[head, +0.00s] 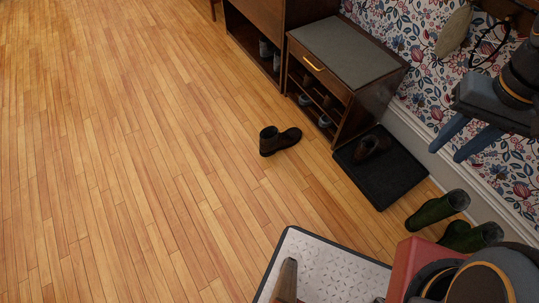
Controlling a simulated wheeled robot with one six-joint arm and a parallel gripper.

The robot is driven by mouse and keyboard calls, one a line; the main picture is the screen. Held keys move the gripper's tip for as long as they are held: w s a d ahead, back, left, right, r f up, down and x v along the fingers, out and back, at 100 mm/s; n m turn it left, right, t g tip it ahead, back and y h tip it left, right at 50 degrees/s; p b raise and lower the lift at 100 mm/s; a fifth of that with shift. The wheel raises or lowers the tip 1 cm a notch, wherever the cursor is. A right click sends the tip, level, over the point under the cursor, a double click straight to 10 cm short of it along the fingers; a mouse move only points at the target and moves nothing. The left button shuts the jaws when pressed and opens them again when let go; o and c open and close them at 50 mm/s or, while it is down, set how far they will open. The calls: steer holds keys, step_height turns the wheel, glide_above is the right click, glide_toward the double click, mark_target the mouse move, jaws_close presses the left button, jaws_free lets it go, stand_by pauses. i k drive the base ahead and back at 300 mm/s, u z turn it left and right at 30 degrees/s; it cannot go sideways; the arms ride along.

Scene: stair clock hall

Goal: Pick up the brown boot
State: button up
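A dark brown boot (278,140) stands upright on the wooden floor in the head view, its toe pointing right. A second dark brown boot (366,147) is on the black mat (394,181), to the right of the first. My gripper (447,154) is at the upper right, in front of the flowered wall. Its two blue-grey fingers are apart with nothing between them. It is well to the right of both boots and touches neither.
A wooden shoe bench (346,50) with a grey top and shoes on its shelves stands behind the boots. Green boots (440,208) are near the wall at right. A white patterned surface (335,268) with a dark edge lies at the bottom. The left floor is clear.

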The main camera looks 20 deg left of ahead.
mark_target(271, 140)
steer(key=u, duration=0.05)
steer(key=k, duration=0.1)
steer(key=z, duration=1.05)
steer(key=i, duration=0.75)
steer(key=u, duration=2.6)
steer(key=i, duration=0.5)
steer(key=z, duration=0.1)
steer(key=k, duration=0.45)
steer(key=u, duration=0.75)
steer(key=i, duration=0.75)
steer(key=z, duration=0.1)
